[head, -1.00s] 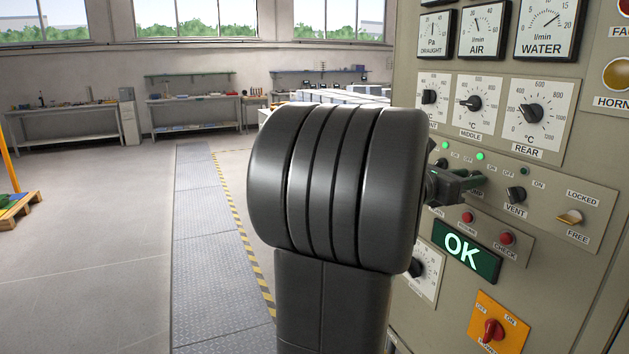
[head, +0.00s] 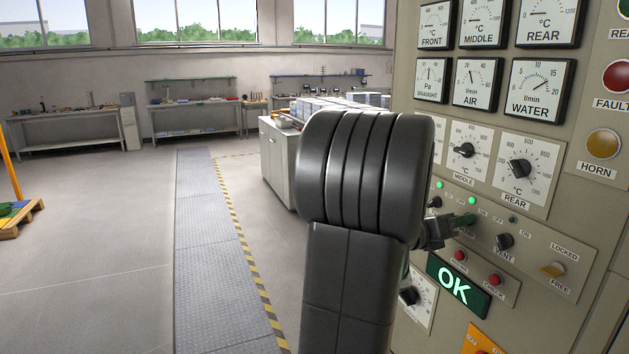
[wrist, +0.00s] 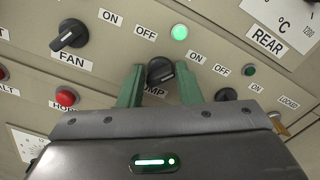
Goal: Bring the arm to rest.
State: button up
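My gripper (wrist: 161,88) is at the control panel (head: 575,95), with its two green fingers apart on either side of the black pump knob (wrist: 160,71). The fingers are close to the knob; I cannot tell whether they touch it.
Around my gripper are the fan knob (wrist: 69,34), a red button (wrist: 66,97), the vent knob (head: 504,241) and the locked/free switch (head: 552,270). The OK display (head: 458,285) glows below. Open floor (head: 100,240) lies left; a white cabinet (head: 280,160) stands behind my arm.

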jog(key=shift+n+p, duration=0.4)
jog(key=shift+p, duration=0.05)
